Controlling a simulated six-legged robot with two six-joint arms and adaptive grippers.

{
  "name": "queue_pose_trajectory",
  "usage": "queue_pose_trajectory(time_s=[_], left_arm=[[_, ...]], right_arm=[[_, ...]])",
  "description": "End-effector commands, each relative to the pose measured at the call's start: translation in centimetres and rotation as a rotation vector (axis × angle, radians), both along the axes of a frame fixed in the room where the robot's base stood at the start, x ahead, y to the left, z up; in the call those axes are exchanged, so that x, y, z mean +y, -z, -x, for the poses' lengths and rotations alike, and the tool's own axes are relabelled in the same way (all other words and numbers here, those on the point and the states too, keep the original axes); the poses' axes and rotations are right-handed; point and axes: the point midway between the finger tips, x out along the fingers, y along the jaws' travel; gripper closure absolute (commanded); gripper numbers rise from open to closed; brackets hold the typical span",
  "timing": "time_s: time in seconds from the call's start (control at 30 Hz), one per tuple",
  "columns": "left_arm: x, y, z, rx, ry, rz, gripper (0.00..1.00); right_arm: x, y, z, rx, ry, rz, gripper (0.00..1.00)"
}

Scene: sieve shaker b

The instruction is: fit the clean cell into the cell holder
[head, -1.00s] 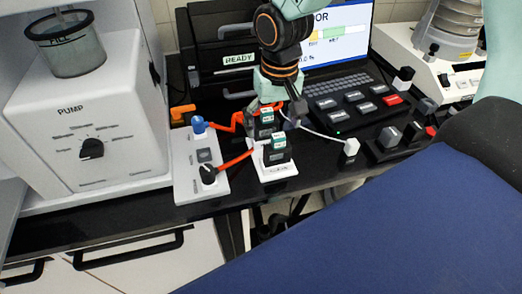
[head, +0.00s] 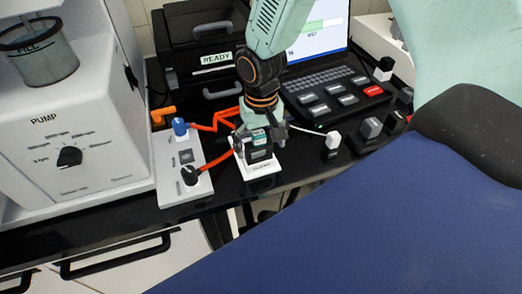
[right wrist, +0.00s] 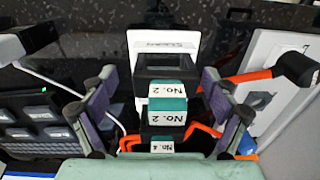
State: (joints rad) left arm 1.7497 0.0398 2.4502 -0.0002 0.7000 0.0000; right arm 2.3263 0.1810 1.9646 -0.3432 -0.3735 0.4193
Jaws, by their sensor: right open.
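A dark cell with teal and white "No. 2" labels (right wrist: 166,103) stands at the white-based cell holder (head: 262,170). The holder's white plate also shows in the right wrist view (right wrist: 185,42). My right gripper (head: 260,132) is over this cell, its fingers open on both sides with gaps to the labels in the right wrist view (right wrist: 158,80). I cannot tell how deep the cell sits. A second cell, marked "No. 4" (right wrist: 163,147), is partly hidden behind it, on the wrist view's lower side. Which cell is the clean one is not clear. My left gripper is out of view.
A white valve panel (head: 178,168) with blue and black knobs stands left of the holder, with orange tubes running close to it. A white plug (head: 333,139) on a pale cable and a black keypad (head: 340,98) lie right. The pump (head: 70,135) is far left.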

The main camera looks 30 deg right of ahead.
Motion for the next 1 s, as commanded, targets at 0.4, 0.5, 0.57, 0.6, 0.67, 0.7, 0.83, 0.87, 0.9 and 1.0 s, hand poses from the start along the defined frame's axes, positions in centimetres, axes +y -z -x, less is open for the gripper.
queue_pose_trajectory(time_s=[0.4, 0.5, 0.57, 0.6, 0.67, 0.7, 0.83, 0.87, 0.9, 1.0], left_arm=[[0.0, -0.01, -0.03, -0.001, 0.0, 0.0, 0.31], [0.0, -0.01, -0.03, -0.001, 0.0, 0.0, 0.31], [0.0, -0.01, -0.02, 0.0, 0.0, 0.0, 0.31], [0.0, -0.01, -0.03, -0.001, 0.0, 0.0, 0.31], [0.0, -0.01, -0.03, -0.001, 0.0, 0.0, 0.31], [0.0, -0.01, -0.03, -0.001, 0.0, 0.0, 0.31], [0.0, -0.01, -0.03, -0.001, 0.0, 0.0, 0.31], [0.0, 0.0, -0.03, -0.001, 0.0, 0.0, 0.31], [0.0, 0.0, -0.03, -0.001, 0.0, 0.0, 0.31], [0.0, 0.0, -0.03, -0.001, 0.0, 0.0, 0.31]], right_arm=[[0.04, -0.04, -0.03, 0.0, 0.0, 0.0, 0.38], [0.04, -0.05, -0.02, 0.0, 0.0, 0.0, 0.46], [0.04, -0.05, -0.02, 0.0, 0.0, 0.0, 0.51], [0.04, -0.04, -0.02, 0.0, 0.0, 0.0, 0.55], [0.04, -0.04, -0.01, 0.001, 0.0, 0.001, 0.6], [0.04, -0.04, -0.01, 0.001, 0.0, 0.001, 0.63], [0.04, -0.04, -0.01, 0.0, 0.0, 0.0, 0.74], [0.04, -0.04, -0.01, 0.0, 0.0, 0.0, 0.77], [0.04, -0.04, -0.01, 0.0, 0.0, 0.0, 0.8], [0.04, -0.07, -0.05, -0.001, 0.0, 0.0, 0.81]])
